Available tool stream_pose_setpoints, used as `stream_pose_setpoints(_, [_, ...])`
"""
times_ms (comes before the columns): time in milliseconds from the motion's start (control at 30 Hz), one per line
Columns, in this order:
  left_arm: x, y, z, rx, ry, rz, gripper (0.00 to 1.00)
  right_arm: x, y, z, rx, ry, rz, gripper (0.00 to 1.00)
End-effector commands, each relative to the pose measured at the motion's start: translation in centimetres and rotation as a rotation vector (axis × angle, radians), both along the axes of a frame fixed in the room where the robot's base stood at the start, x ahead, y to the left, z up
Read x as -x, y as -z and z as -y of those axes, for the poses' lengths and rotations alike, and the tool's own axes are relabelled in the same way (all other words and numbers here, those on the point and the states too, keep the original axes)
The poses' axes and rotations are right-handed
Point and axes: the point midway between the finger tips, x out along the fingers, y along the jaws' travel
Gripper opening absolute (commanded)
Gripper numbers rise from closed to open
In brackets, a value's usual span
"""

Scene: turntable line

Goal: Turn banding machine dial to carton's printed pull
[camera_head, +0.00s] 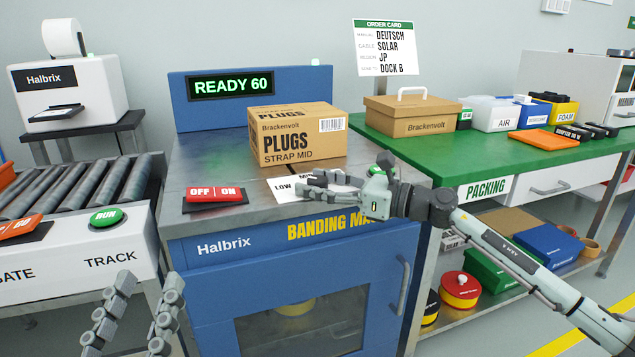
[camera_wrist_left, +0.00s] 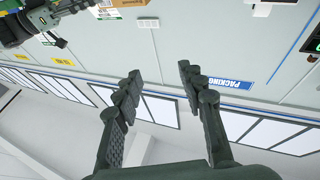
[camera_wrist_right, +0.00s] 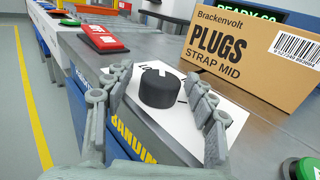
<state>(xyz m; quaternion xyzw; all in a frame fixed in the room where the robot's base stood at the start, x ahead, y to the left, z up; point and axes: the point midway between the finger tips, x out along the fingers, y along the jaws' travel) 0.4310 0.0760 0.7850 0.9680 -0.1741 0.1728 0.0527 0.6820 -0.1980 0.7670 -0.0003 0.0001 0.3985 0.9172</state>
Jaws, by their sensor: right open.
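The carton (camera_head: 297,135) stands on the banding machine (camera_head: 250,220) and reads "PLUGS STRAP MID"; it also shows in the right wrist view (camera_wrist_right: 245,60). The black round dial (camera_wrist_right: 158,92) sits on a white scale plate (camera_wrist_right: 185,128) in front of it. "LOW" and part of another word show on the plate (camera_head: 286,186) in the head view. My right gripper (camera_head: 325,182) is open, its fingers on either side of the dial; contact is unclear. They hide the dial in the head view, and its pointer setting cannot be read. My left gripper (camera_head: 148,290) is open and empty at lower left.
A red OFF/ON switch (camera_head: 214,196) lies left of the dial plate. An order card (camera_head: 384,47) stands behind. The roller track (camera_head: 75,190) is left; the green packing table (camera_head: 480,150) with boxes is right.

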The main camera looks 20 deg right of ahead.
Motion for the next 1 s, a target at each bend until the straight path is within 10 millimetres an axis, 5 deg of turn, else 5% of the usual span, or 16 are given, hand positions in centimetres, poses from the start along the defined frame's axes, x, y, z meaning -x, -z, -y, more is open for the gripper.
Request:
stream_pose_setpoints(167, [0.0,0.0,0.0,0.0,0.0,0.0,0.4,0.0,0.0,0.0,0.0,0.0,0.0,0.54])
stream_pose_setpoints(567, [0.0,0.0,0.0,0.0,0.0,0.001,0.4,0.0,0.0,0.0,0.0,0.001,0.0,0.05])
stream_pose_setpoints(800, [-0.2,0.3,0.0,-0.01,-0.002,-0.021,0.4,0.0,0.0,0.0,-0.001,0.005,-0.001,0.05])
stream_pose_setpoints(1000, [-1.3,3.4,-0.9,-0.088,-0.026,-0.164,0.4,0.1,-0.1,0.0,-0.001,0.024,-0.002,0.05])
